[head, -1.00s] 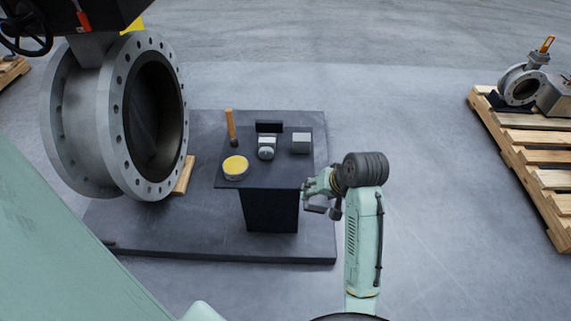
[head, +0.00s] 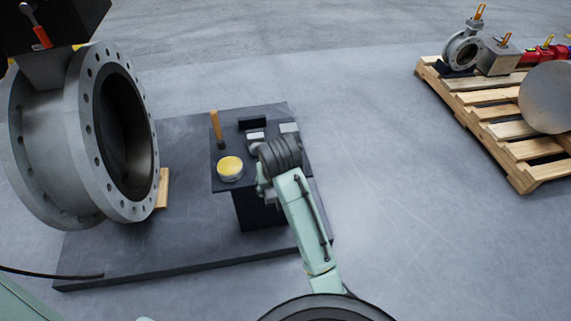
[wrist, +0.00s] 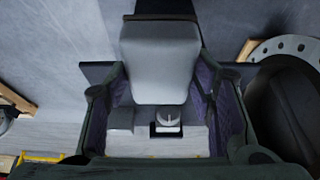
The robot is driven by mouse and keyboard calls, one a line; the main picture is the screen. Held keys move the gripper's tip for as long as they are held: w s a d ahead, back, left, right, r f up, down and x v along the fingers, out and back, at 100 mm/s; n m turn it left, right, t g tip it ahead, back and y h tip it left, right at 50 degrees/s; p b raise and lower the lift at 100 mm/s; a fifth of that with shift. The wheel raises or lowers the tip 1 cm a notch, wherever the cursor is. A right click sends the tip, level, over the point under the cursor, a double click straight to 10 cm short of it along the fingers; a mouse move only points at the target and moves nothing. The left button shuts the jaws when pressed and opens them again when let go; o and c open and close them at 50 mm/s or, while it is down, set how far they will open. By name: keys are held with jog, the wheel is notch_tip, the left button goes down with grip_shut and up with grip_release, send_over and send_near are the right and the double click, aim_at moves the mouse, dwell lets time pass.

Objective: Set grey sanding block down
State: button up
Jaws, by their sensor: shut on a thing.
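My gripper (wrist: 160,84) is shut on the grey sanding block (wrist: 160,58). The block is a plain light grey piece with rounded corners, held between the two fingers in the wrist view. In the head view my wrist hangs over the front right part of the small dark table (head: 222,186). It hides the held block and most of the gripper there. I cannot tell from these frames whether the block touches the tabletop.
The table carries a yellow-topped tin (head: 230,167), an orange-handled tool (head: 216,126), a black block (head: 252,123), a pale item (head: 256,136) and a grey box (head: 289,128). A large flanged valve (head: 85,140) stands left. A loaded pallet (head: 490,115) is right.

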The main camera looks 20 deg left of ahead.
jog(key=shift+w+a+f, duration=0.1)
jog(key=shift+w, duration=0.1)
jog(key=w+b, duration=0.1)
jog(key=w, duration=0.3)
jog(key=w+b, duration=0.1)
jog(key=w, duration=0.4)
jog(key=w+f+b, duration=0.1)
jog(key=w+b, duration=0.1)
jog(key=w, duration=0.3)
jog(key=shift+w, duration=0.7)
jog(key=shift+f+p, duration=0.5)
jog(key=shift+f, duration=1.4)
jog(key=o, duration=1)
jog(key=shift+o, duration=0.2)
